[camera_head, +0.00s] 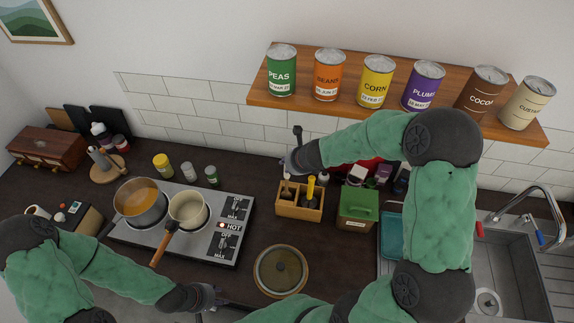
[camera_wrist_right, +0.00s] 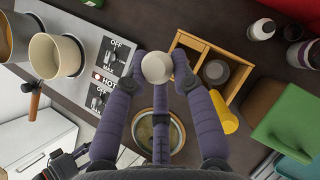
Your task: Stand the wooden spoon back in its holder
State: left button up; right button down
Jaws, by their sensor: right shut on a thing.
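The wooden holder (camera_head: 313,214) stands on the dark counter behind the glass lid. It has compartments and also shows in the wrist view (camera_wrist_right: 236,92). A yellow-handled utensil (camera_head: 311,187) stands in its right part. My right gripper (camera_head: 292,166) is above the holder's left part. In the wrist view its fingers (camera_wrist_right: 158,72) are shut on the wooden spoon (camera_wrist_right: 157,67), whose pale round end faces the camera beside the holder's left compartment. Whether its lower end is inside is hidden. My left gripper (camera_head: 208,298) is low at the front edge, its fingers too small to read.
A hob (camera_head: 228,204) with a steel pot (camera_head: 139,201) and a cream saucepan (camera_head: 188,209) is to the left. The glass lid (camera_head: 281,270) lies in front. A green box (camera_head: 357,208) stands right of the holder. Above is a shelf (camera_head: 262,92) of cans.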

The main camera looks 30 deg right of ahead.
notch_tip(320, 180, down, 2)
jog(key=shift+d+f+b, duration=0.1)
jog(key=shift+d+b, duration=0.05)
jog(key=shift+b, duration=0.35)
jog(key=shift+f, duration=0.1)
jog(key=shift+f+b, duration=0.4)
jog(key=shift+b, duration=0.05)
jog(key=c, duration=1)
grip_release()
jog(key=shift+o, duration=0.2)
